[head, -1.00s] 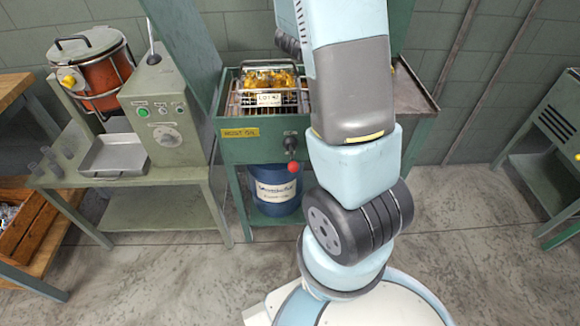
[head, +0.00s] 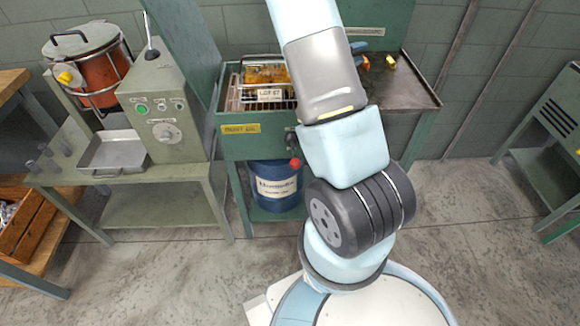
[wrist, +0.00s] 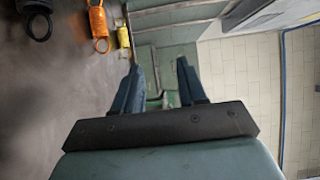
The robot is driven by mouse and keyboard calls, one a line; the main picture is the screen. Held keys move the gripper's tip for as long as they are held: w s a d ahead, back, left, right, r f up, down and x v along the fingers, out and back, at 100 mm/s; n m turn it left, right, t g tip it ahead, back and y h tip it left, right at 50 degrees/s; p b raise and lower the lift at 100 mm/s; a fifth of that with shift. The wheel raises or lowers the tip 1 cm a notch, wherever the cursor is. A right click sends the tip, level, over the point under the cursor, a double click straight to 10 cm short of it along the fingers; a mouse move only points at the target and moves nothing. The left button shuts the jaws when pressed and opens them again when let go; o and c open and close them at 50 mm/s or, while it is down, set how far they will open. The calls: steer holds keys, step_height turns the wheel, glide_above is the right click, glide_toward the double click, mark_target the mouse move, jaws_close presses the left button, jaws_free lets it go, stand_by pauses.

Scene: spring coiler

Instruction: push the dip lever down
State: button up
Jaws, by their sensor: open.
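The dip lever shows as a red ball knob (head: 294,163) on the front of the green dip tank (head: 232,147), below its rim; my forearm hides its upper part. A wire basket (head: 238,98) with orange springs and a lot label stands in the tank top, its right side behind my arm. My gripper is mostly hidden behind my arm in the head view; a small blue part shows above the right tray. In the wrist view my gripper (wrist: 160,82) is open and empty, its two dark blue fingers apart. The lever is not clearly visible there.
A metal tray (head: 410,95) right of the tank holds small orange and yellow springs (head: 391,62); they show in the wrist view (wrist: 98,25) beside a black spring. A blue drum (head: 276,187) stands under the tank. A green machine (head: 160,110) with a pan stands left.

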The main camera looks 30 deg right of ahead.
steer(key=shift+w+a, duration=0.2)
steer(key=shift+w, duration=0.05)
steer(key=c, duration=0.3)
steer(key=w+a+r+n+t+y, duration=0.2)
steer(key=w+a+n+y, duration=0.1)
steer(key=shift+a+t+y, duration=0.1)
steer(key=shift+t+y, duration=0.2)
jaws_close()
steer(key=a+r+n+t+y, duration=0.2)
steer(key=a+r+n+y, duration=0.45)
steer(key=a, duration=0.45)
steer(key=a+r+n+t+y, duration=0.3)
steer(key=a+r+n+y, duration=0.25)
steer(key=a+n, duration=0.35)
steer(key=s+a+r+n+g, duration=0.1)
steer(key=s+a+n, duration=0.3)
steer(key=s, duration=0.5)
steer(key=s+a+r+n+g+y, duration=0.1)
steer(key=s+a+r+n, duration=0.3)
steer(key=s, duration=0.5)
steer(key=s+a+r+n+g+y, duration=0.1)
steer(key=s+a+n, duration=0.3)
steer(key=s+n, duration=0.4)
steer(key=shift+s+r+g, duration=0.75)
steer(key=shift+s+g, duration=0.05)
steer(key=shift+s, duration=0.1)
steer(key=shift+a, duration=0.1)
